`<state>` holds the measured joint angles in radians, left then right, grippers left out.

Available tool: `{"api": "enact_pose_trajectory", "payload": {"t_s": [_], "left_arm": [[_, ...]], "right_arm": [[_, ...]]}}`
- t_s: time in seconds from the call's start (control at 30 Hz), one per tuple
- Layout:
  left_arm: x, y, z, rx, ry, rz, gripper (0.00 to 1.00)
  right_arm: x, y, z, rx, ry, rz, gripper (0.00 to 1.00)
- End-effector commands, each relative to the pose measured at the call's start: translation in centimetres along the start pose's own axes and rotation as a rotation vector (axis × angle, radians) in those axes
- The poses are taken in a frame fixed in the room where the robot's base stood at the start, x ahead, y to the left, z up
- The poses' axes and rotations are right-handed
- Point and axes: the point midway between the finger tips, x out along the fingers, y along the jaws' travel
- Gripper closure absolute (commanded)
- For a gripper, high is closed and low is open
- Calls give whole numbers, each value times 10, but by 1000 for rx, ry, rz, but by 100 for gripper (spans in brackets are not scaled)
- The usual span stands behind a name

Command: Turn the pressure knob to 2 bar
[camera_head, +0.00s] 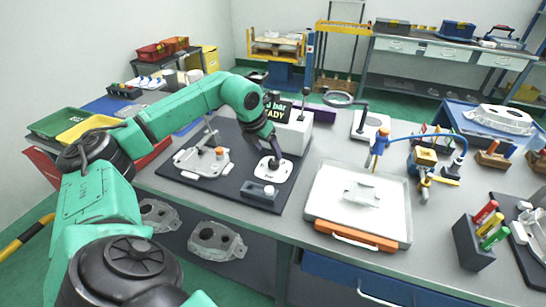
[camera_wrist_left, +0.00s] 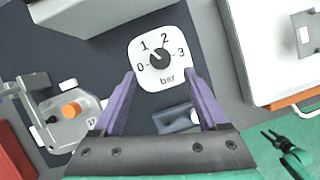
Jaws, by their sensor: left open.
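The pressure knob (camera_wrist_left: 160,60) is a small black round knob on a white dial plate marked 0, 1, 2, 3 and "bar". Its pointer seems to be near 1, but the mark is small. The dial plate (camera_head: 274,172) lies on a dark mat in the head view. My left gripper (camera_head: 269,157) is just above the plate; in the left wrist view its two purple fingers (camera_wrist_left: 166,90) are apart and empty, with the knob beyond their tips. A small dark and teal arm end (camera_wrist_left: 280,140), seemingly my right one, shows at the lower right of the left wrist view.
A white box with a display (camera_head: 290,125) stands behind the dial. A casting in a fixture (camera_head: 203,163) is to the left and a small grey block (camera_head: 262,190) in front. A white tray (camera_head: 325,190) with an orange handle is to the right.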

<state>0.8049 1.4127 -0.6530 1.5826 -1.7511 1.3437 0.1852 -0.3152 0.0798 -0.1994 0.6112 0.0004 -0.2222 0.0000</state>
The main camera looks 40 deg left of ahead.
Motion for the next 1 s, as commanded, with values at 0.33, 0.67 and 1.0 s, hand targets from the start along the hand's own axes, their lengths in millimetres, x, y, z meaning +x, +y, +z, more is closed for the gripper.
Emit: {"api": "enact_pose_trajectory", "payload": {"t_s": [0.33,0.67,1.0], "left_arm": [[60,0,0,0,0,-1,24],[62,0,0,0,0,0,59],[62,0,0,7,-1,-3,100]], "right_arm": [[-11,2,-22,-1,36,3,50],[-10,2,-18,-1,29,2,50],[-9,2,-16,-1,26,2,50]]}}
